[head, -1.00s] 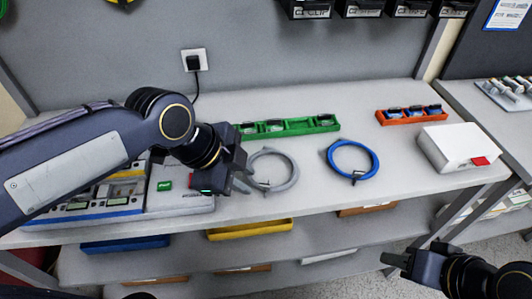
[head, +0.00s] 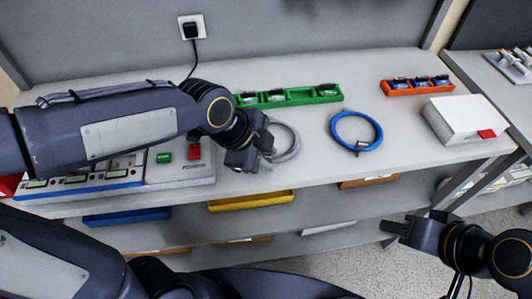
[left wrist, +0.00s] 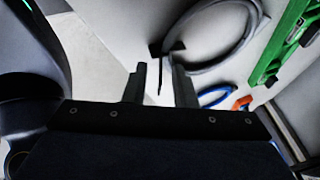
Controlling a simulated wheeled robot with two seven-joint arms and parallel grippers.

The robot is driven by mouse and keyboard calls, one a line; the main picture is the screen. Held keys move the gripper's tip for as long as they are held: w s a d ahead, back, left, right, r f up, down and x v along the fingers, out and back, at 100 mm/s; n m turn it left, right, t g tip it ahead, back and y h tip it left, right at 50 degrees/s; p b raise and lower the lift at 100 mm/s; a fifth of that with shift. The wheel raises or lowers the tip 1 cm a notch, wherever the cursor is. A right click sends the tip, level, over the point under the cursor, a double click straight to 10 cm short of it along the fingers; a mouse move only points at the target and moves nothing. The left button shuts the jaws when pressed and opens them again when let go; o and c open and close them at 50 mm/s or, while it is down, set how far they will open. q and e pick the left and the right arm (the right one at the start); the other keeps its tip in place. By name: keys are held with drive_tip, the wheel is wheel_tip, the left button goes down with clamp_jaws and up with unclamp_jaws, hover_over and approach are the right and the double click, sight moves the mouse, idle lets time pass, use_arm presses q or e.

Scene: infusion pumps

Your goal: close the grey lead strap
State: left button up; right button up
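The grey lead (head: 291,151) lies coiled on the bench, partly hidden behind my left gripper in the head view. Its coil also shows in the left wrist view (left wrist: 252,28). A small dark strap (left wrist: 156,50) sits at the near end of the coil, with a thin dark strip hanging toward the gap between my fingers. I cannot tell whether the strap is fastened. My left gripper (head: 264,151) is close to the coil. In the left wrist view its two fingers (left wrist: 160,82) stand apart with nothing clearly between them. My right gripper (head: 386,234) is empty, low in front of the bench.
A blue coiled lead (head: 356,131) lies to the right. A green tray (head: 300,95) and an orange tray (head: 418,88) stand behind. A white box (head: 463,120) is at the right. A pump device (head: 130,172) stands left, under my left arm.

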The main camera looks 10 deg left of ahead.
use_arm(q)
drive_tip(key=shift+c, duration=0.5)
clamp_jaws()
drive_tip(key=g+p, duration=0.1)
drive_tip(key=w+g+p, duration=0.1)
drive_tip(key=p, duration=0.1)
drive_tip(key=shift+r+n+g, duration=0.3)
drive_tip(key=g+p, duration=0.2)
drive_tip(key=p, duration=0.1)
drive_tip(key=shift+w+n+g, duration=0.3)
drive_tip(key=shift+w, duration=0.05)
drive_tip(key=shift+w+f+g+p, duration=0.2)
drive_tip(key=shift+g+p, duration=0.45)
drive_tip(key=shift+g, duration=0.05)
drive_tip(key=shift+f, duration=0.1)
drive_tip(key=shift+o, duration=0.5)
unclamp_jaws()
